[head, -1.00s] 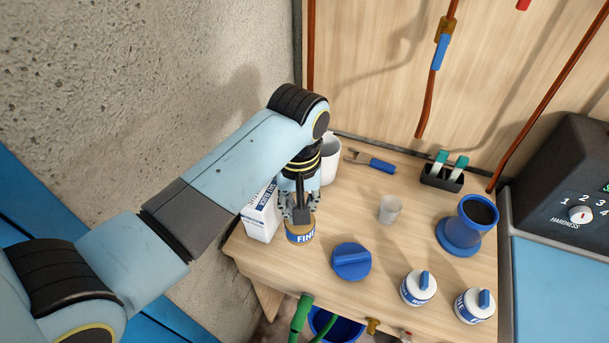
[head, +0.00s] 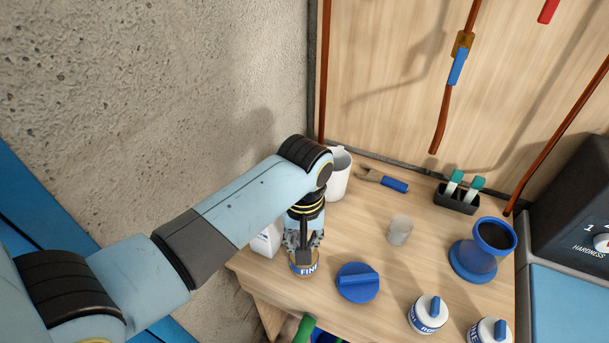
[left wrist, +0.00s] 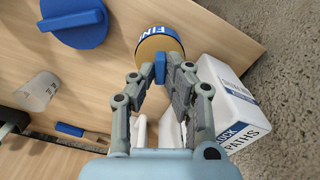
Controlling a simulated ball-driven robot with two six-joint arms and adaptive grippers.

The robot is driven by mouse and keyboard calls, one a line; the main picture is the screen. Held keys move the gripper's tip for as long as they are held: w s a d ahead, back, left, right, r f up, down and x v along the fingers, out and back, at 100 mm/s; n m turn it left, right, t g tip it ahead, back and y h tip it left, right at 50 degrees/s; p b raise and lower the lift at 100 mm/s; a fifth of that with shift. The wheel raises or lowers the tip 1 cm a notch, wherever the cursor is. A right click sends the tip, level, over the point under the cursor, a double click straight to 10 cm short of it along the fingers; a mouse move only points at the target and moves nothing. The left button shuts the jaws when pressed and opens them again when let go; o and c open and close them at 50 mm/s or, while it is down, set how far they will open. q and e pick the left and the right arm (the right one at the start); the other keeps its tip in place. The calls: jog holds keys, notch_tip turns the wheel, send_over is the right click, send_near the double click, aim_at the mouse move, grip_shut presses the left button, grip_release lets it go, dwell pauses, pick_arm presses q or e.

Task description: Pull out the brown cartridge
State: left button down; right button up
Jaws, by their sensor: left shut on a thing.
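The brown cartridge (head: 303,267) has a tan top and a blue-and-white label that reads "FIN…". It is at the front left of the wooden bench. In the left wrist view the cartridge (left wrist: 151,45) shows its round tan top and an upright blue grip (left wrist: 160,68). My left gripper (head: 303,250) points down over it, and its fingers are closed on the blue grip. The fingers hide part of the top. I cannot tell whether the cartridge's lower end sits in the bench. My right gripper is not in view.
A white box (left wrist: 225,105) stands close beside the gripper. A flat blue knob (head: 358,282), a clear cup (head: 400,230), a blue funnel-like holder (head: 480,250) and white caps (head: 428,313) are to the right. A white mug (head: 339,175) stands behind. A concrete wall (head: 150,90) bounds the left.

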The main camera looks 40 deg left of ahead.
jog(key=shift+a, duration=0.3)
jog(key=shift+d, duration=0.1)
pick_arm(q)
jog(key=shift+f, duration=0.1)
jog(key=c, duration=1.3)
grip_release()
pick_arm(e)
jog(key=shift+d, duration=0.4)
pick_arm(q)
jog(key=shift+o, duration=0.2)
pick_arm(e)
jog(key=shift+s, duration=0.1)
pick_arm(q)
notch_tip(320, 180, up, 12)
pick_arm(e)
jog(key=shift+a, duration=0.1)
pick_arm(q)
jog(key=shift+s+f, duration=0.1)
